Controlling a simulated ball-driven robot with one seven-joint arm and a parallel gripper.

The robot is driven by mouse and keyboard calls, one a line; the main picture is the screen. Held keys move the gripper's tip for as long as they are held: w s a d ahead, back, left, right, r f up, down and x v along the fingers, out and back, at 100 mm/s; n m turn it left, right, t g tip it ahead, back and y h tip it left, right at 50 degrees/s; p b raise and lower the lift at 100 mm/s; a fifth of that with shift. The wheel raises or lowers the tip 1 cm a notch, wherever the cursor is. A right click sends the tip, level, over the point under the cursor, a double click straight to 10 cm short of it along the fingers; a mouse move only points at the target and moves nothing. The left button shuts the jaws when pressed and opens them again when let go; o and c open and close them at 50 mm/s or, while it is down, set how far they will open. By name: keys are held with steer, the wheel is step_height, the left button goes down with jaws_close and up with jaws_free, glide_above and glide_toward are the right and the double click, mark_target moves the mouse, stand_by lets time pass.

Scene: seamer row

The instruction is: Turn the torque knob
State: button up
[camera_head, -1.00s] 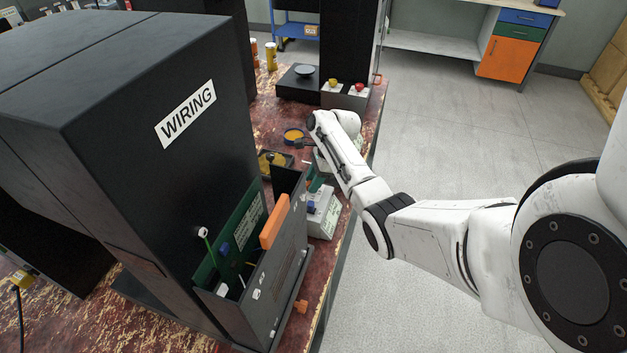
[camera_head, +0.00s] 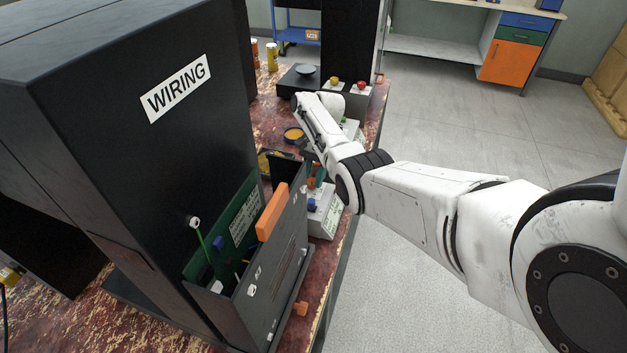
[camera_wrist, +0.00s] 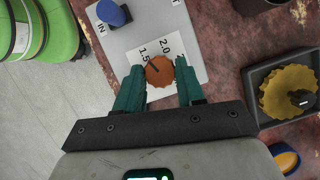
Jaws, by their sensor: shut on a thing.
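The torque knob (camera_wrist: 159,71) is a small orange ribbed dial on a light grey box (camera_wrist: 124,36), with a dark pointer mark aimed up-left towards the printed 1.5. A white scale beside it reads 1.5 and 2.0. My gripper (camera_wrist: 159,82) has teal fingers, one on each side of the knob, shut on it. A blue knob (camera_wrist: 114,13) sits on the same box near the letters IN. In the head view the grey box (camera_head: 325,217) stands at the bench's right edge, and my arm partly hides the gripper and the orange knob.
The black WIRING cabinet (camera_head: 130,130) with its open front tray (camera_head: 272,290) stands left of the box. A black tray with a yellow ribbed wheel (camera_wrist: 287,91) is close on the right in the wrist view. The floor (camera_head: 455,130) right of the bench is clear.

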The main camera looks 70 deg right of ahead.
steer(key=shift+w+n+g+b, duration=0.1)
steer(key=shift+n+g+b, duration=0.25)
steer(key=shift+n, duration=0.25)
steer(key=o, duration=1)
steer(key=v, duration=1)
steer(key=shift+d+r, duration=0.15)
steer(key=shift+r, duration=0.25)
